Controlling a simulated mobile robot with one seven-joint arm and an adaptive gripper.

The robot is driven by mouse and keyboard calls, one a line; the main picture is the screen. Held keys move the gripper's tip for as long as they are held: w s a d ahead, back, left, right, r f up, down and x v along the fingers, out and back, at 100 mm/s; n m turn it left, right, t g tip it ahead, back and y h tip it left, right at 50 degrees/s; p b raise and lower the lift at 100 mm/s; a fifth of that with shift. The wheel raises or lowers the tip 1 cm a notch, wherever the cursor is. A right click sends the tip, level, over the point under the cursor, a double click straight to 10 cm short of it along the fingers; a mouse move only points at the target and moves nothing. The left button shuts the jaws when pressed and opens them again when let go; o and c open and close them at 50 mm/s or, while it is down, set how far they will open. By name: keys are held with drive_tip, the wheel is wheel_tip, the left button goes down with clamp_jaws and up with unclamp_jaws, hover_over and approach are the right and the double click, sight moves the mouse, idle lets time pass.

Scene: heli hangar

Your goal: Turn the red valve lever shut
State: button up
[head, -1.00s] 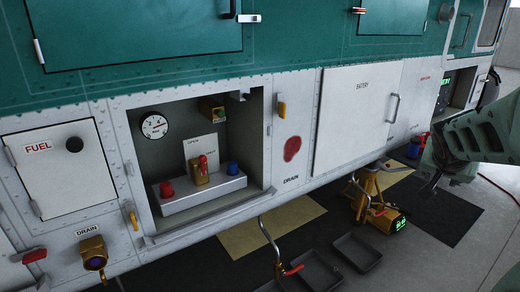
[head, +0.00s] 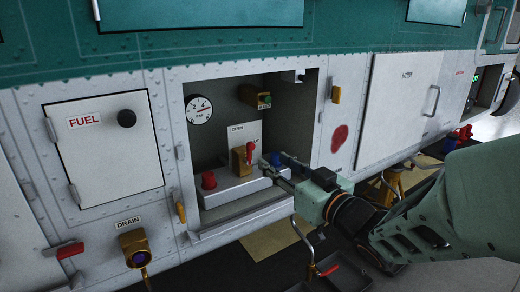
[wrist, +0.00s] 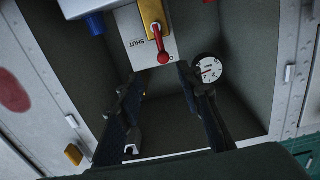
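The red valve lever (head: 250,152) stands upright on a brass valve body (head: 239,165) in the open bay. It also shows in the wrist view (wrist: 160,42), where the picture is turned over and the lever points down. A white placard (head: 236,134) behind it reads OPEN at its top; SHUT reads beside the lever in the wrist view. My gripper (head: 277,163) reaches into the bay from the right, with its fingers beside the blue knob and right of the lever. In the wrist view its two fingers (wrist: 160,80) are spread apart, empty, with no visible contact with the lever.
A red knob (head: 209,181) and a blue knob (head: 275,158) flank the valve on a grey block (head: 235,187). A gauge (head: 199,110) and a brass box (head: 256,98) are above. The bay's frame surrounds my gripper. A fuel panel (head: 100,160) is at left.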

sight(253, 148)
drive_tip(key=p+x, duration=0.3)
drive_tip(key=x, duration=0.2)
drive_tip(key=p+x, duration=0.4)
drive_tip(key=x, duration=0.2)
drive_tip(key=shift+s+a+r, duration=0.15)
drive_tip(key=shift+s+a, duration=0.1)
drive_tip(key=shift+a, duration=0.05)
drive_tip(key=shift+c, duration=0.2)
clamp_jaws()
